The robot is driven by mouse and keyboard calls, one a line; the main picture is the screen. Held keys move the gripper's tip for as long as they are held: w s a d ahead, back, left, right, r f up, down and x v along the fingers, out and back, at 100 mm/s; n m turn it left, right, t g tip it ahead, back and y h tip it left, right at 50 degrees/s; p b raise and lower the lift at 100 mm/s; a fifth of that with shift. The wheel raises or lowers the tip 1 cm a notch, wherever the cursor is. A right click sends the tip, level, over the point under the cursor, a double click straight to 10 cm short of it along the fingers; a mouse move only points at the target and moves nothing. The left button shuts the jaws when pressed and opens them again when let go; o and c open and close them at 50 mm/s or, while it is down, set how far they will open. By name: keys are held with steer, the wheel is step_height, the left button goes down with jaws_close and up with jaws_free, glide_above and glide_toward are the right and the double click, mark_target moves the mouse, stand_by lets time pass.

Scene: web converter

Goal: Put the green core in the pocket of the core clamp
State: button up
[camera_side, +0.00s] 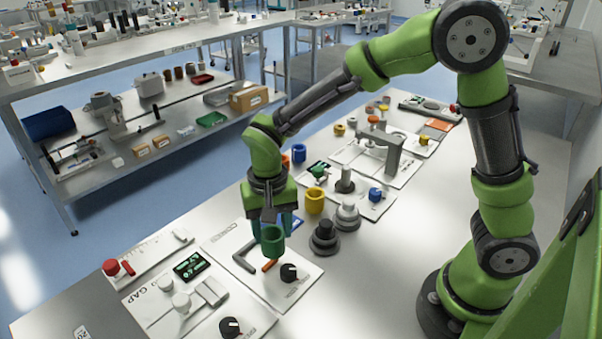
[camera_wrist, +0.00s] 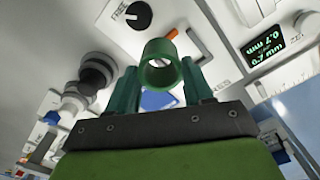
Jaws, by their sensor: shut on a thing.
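The green core (camera_side: 272,241) is a short hollow ring. My gripper (camera_side: 271,226) is shut on it and holds it over a white panel (camera_side: 232,237). In the wrist view the green core (camera_wrist: 160,64) sits between the two teal fingers of my gripper (camera_wrist: 160,78), its open bore showing. The panel carries a dark L-shaped bracket (camera_side: 245,258), an orange lever (camera_side: 270,265) and a black knob (camera_side: 289,272), which look like the core clamp. The knob (camera_wrist: 139,15) shows beside the word FREE in the wrist view. The core partly covers this area; I cannot make out the pocket.
A dark stepped cylinder (camera_side: 323,238) and a yellow ring (camera_side: 315,200) stand right of the gripper. A panel with a green display (camera_side: 189,266) lies left. A blue patch (camera_side: 291,219) is behind the core. The table's right front (camera_side: 400,290) is clear.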

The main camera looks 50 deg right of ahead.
steer(key=shift+w+a+f, duration=0.2)
steer(key=shift+w+f, duration=0.4)
steer(key=shift+f, duration=0.05)
steer(key=shift+w+a+f, duration=0.25)
steer(key=shift+w+f, duration=0.35)
steer(key=shift+w+a+f, duration=0.2)
steer(key=shift+w+f, duration=0.4)
steer(key=shift+f, duration=0.05)
steer(key=shift+f, duration=0.1)
steer(key=o, duration=0.9)
steer(key=shift+o, duration=0.2)
